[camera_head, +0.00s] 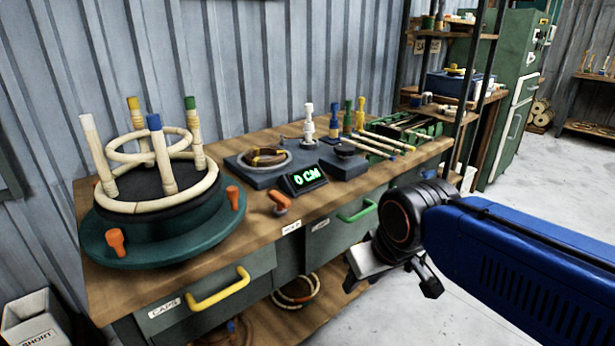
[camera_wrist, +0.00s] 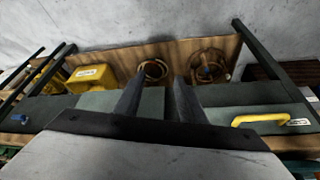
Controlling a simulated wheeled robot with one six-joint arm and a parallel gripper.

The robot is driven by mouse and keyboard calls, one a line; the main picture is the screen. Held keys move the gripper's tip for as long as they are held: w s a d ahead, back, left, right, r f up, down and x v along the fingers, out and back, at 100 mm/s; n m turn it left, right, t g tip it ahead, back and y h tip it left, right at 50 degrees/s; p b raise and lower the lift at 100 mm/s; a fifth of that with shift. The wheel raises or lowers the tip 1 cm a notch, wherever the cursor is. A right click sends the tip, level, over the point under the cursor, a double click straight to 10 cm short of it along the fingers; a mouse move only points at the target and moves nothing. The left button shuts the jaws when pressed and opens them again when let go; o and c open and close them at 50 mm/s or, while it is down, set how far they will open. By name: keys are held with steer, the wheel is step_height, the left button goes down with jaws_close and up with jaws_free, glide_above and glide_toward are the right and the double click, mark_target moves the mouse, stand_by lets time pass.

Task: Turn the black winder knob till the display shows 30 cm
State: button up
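The winder (camera_head: 238,166) is a dark grey base on the bench with a rattan coil on its left part. Its display (camera_head: 306,178) faces front and reads 0 CM in green. The black winder knob (camera_head: 345,149) is a low round disc on the right part of the base. My gripper (camera_head: 388,268) is in front of the bench, lower right of the knob and apart from it. In the wrist view, my gripper (camera_wrist: 158,95) has its two dark fingers spread with nothing held between them. The winder and knob do not show in the wrist view.
A round teal jig (camera_head: 115,245) with a rattan frame and orange clamps fills the bench's left end. Several capped posts and a green tray (camera_head: 385,135) stand near the knob. An orange-handled tool (camera_head: 282,202) lies before the display. A yellow drawer handle (camera_head: 218,290) sticks out.

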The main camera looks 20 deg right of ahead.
stand_by(0.4)
steer(key=o, duration=0.8)
steer(key=shift+w+r, duration=0.15)
steer(key=shift+r, duration=0.1)
step_height(320, 180, up, 31)
steer(key=n+g, duration=0.5)
steer(key=n, duration=0.3)
glide_above(345, 147)
step_height(345, 147, down, 18)
steer(key=shift+r, duration=0.2)
